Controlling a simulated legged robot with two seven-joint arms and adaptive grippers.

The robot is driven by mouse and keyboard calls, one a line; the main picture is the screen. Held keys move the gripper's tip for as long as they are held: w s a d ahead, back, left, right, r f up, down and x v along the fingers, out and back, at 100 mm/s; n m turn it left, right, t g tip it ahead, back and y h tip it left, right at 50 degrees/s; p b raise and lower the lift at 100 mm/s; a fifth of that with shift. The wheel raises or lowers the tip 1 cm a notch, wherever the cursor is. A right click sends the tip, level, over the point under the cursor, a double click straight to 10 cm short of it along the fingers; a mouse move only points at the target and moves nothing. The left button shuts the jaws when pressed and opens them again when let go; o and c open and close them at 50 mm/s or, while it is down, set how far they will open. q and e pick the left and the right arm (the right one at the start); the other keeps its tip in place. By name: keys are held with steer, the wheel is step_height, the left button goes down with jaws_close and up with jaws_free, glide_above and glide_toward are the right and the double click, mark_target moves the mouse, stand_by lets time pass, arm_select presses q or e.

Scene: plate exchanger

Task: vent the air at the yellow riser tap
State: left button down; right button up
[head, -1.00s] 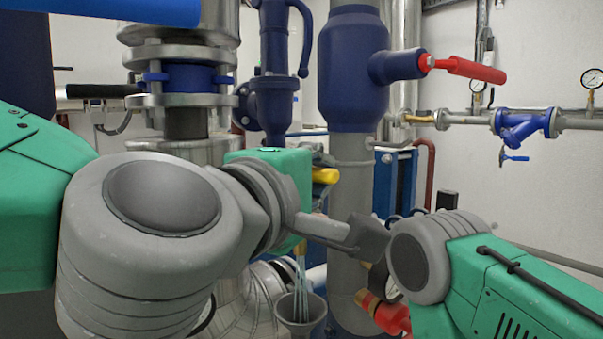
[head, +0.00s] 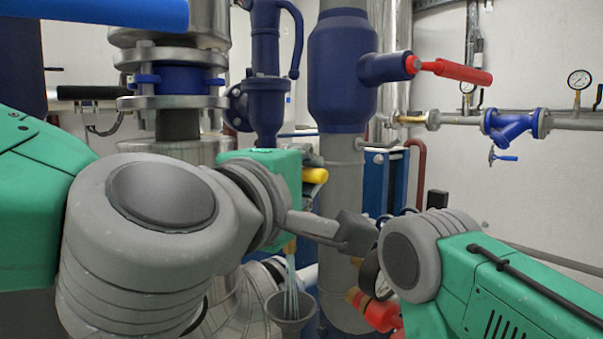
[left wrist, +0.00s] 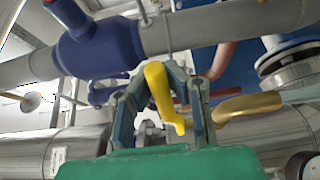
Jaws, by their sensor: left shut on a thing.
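The yellow tap handle (left wrist: 158,88) shows in the left wrist view between the two dark fingers of my left gripper (left wrist: 170,80). The gripper is shut on it. In the head view, the yellow handle (head: 315,175) sticks out beside the green gripper body, and the fingers (head: 312,158) are mostly hidden behind it. Below, clear water streams from a brass spout (head: 290,247) into a grey funnel (head: 290,310). The brass spout (left wrist: 248,106) also shows right of the fingers in the left wrist view.
A thick grey riser with a dark blue vessel (head: 342,85) stands just right of the handle. A red-handled valve (head: 455,70) juts from the vessel. A red-handled fitting (head: 378,312) and a gauge are close to my right arm. Steel pipework is at left.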

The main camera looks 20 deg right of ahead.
arm_select(q)
steer(key=shift+w+a+f, duration=0.15)
steer(key=shift+w, duration=0.1)
stand_by(0.5)
steer(key=c, duration=1.5)
jaws_free()
steer(key=shift+c, duration=0.2)
steer(key=shift+w, duration=0.2)
steer(key=shift+s+a, duration=0.1)
steer(key=shift+s, duration=0.05)
steer(key=shift+s, duration=0.1)
steer(key=shift+s+a, duration=0.1)
steer(key=shift+s, duration=0.2)
steer(key=v, duration=1.1)
steer(key=shift+a, duration=0.2)
